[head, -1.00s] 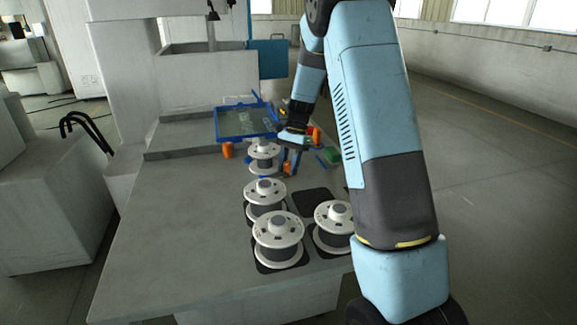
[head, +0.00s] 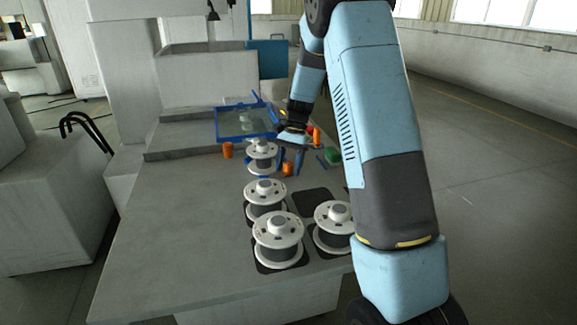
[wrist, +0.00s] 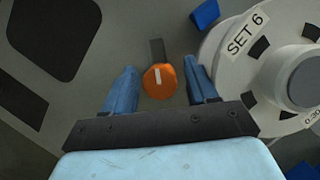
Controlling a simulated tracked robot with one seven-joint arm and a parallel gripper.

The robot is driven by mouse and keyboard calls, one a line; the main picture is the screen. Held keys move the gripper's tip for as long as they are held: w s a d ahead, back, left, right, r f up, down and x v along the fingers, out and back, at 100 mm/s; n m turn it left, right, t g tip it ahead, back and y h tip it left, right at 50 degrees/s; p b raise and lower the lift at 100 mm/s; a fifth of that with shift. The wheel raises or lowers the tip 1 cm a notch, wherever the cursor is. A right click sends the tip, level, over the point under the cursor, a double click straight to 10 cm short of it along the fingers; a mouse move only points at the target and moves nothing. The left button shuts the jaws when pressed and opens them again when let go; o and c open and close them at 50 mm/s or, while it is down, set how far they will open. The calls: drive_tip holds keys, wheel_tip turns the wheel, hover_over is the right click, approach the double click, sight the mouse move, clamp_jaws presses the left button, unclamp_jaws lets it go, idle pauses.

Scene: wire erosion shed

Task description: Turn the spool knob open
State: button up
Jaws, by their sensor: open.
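The spool knob (wrist: 158,84) is a round orange knob with a white line, which points almost straight up in the wrist view. A dark grey bar (wrist: 157,50) sticks out above it there. My gripper (wrist: 161,72) is open, with one blue finger on each side of the knob and a gap visible on both sides. In the head view my gripper (head: 289,158) points down at the far part of the table, over the orange knob (head: 288,170). A white spool (wrist: 262,65) marked "SET 6" is close to the right finger.
Several white spools, one nearest me (head: 278,240), stand on the grey table (head: 165,235). A blue-rimmed tray (head: 245,122) lies at the back. The table's left part is clear.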

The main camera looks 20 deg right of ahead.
drive_tip(key=m+t, duration=0.1)
drive_tip(key=m, duration=0.1)
drive_tip(key=m+y, duration=0.1)
drive_tip(key=m, duration=0.2)
drive_tip(key=shift+a+t, duration=0.1)
drive_tip(key=shift+t, duration=0.3)
drive_tip(key=m+t, duration=0.1)
drive_tip(key=m, duration=0.3)
drive_tip(key=shift+m+t, duration=0.3)
drive_tip(key=shift+t, duration=0.1)
drive_tip(key=m+t, duration=0.1)
drive_tip(key=m, duration=0.3)
drive_tip(key=shift+t, duration=0.3)
drive_tip(key=m+t+h, duration=0.1)
drive_tip(key=m, duration=0.3)
drive_tip(key=shift+m, duration=0.3)
drive_tip(key=v, duration=1.4)
drive_tip(key=s+r+n, duration=0.4)
drive_tip(key=s+n, duration=0.4)
drive_tip(key=s, duration=0.2)
drive_tip(key=s+a+r+n+t, duration=0.1)
drive_tip(key=s+r+n, duration=0.3)
drive_tip(key=s+n, duration=0.5)
drive_tip(key=shift+s+a+n, duration=0.25)
drive_tip(key=shift+s+n, duration=0.05)
drive_tip(key=shift+s, duration=0.15)
